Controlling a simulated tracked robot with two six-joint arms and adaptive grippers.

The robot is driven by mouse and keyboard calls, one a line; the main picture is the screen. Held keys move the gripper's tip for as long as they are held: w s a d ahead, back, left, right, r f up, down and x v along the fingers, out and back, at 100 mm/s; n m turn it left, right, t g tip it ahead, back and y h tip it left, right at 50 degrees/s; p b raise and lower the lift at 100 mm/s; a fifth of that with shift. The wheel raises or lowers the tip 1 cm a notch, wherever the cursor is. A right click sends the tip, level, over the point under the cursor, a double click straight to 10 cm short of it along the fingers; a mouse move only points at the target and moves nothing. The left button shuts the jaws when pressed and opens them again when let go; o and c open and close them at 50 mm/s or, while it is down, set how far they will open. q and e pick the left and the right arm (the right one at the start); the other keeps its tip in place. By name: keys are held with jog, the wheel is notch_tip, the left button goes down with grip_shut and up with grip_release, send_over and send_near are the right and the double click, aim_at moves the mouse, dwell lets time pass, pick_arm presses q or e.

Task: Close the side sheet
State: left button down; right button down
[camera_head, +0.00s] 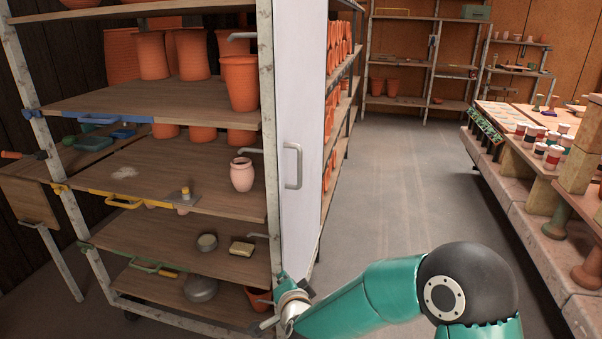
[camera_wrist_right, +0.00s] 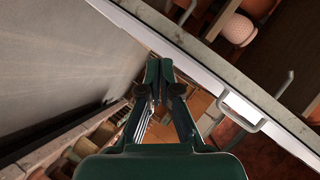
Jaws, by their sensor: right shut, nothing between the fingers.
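The side sheet (camera_head: 305,100) is a tall white panel on the right side of the rack, with a grey loop handle (camera_head: 292,166) at mid height. In the wrist view the sheet (camera_wrist_right: 206,82) shows as a narrow pale strip, with its handle (camera_wrist_right: 240,112) to the right of my fingers. My right gripper (camera_head: 268,323) is low by the rack's front right post, near the sheet's bottom end. In the wrist view its fingers (camera_wrist_right: 160,72) are together and empty. Whether it touches the sheet or post I cannot tell. My left gripper is not in view.
The rack's shelves (camera_head: 150,172) hold terracotta pots, a pink jar (camera_head: 242,174) and small tools. The floor aisle (camera_head: 400,180) to the right of the rack is clear. A workbench (camera_head: 520,190) with small pots stands at the far right; more shelving is behind.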

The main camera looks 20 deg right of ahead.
jog(key=w+d+r+m+t+h, duration=0.1)
jog(key=d+r+m+t+h, duration=0.3)
jog(key=r, duration=0.6)
jog(key=a+r+m+g+h, duration=0.1)
jog(key=r+m, duration=0.4)
jog(key=r, duration=0.5)
jog(key=p, duration=0.3)
send_near(300, 165)
jog(key=shift+h, duration=0.3)
jog(key=x, duration=0.7)
jog(key=shift+w+a, duration=0.15)
